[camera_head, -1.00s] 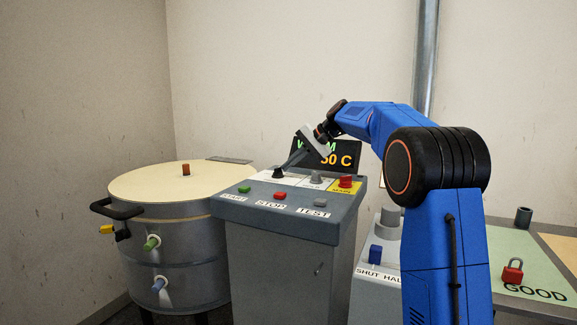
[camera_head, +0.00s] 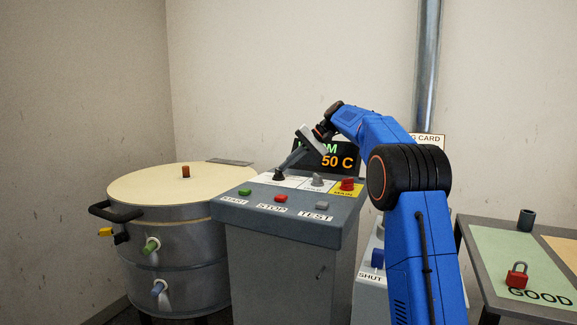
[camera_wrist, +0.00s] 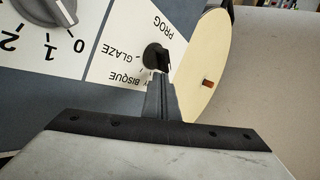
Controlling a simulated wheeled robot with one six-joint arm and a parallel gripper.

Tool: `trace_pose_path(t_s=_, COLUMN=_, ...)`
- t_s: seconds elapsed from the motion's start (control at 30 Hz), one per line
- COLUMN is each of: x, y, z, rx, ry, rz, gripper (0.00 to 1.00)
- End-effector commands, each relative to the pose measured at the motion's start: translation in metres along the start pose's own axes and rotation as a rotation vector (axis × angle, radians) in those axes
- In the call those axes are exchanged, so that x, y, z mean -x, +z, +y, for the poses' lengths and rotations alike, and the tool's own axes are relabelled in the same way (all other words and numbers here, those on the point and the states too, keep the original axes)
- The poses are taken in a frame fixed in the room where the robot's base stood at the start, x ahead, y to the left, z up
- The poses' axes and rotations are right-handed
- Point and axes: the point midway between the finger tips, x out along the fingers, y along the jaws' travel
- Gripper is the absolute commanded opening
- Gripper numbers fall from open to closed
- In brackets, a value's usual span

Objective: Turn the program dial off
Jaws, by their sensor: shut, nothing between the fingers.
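The program dial is a small black knob (camera_wrist: 155,57) on a white plate marked BISQUE, GLAZE and PROG. In the head view the dial (camera_head: 279,175) sits at the left of the console's sloped top. My gripper (camera_wrist: 161,76) is shut and empty, its fingertips right at the dial's near side. I cannot tell whether they touch it. The fingertips also reach down to the dial in the head view (camera_head: 283,168). The fingers partly cover the dial, and which mark it points to is unclear.
A grey numbered knob (camera_wrist: 52,8) and a red MAIN switch (camera_head: 347,185) stand right of the dial. Green START (camera_head: 245,192), red STOP (camera_head: 281,198) and grey TEST (camera_head: 321,204) buttons line the front. A round kiln (camera_head: 180,225) stands left; a display (camera_head: 342,158) is behind.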

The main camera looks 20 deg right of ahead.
Motion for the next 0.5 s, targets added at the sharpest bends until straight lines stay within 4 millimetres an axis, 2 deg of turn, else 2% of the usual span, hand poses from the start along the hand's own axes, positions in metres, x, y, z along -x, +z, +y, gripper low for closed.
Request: trace_pose_path(t_s=0.5, x=-0.0065, y=-0.0067, z=-0.006, rx=-0.001, ry=0.0, rz=0.0, gripper=0.0)
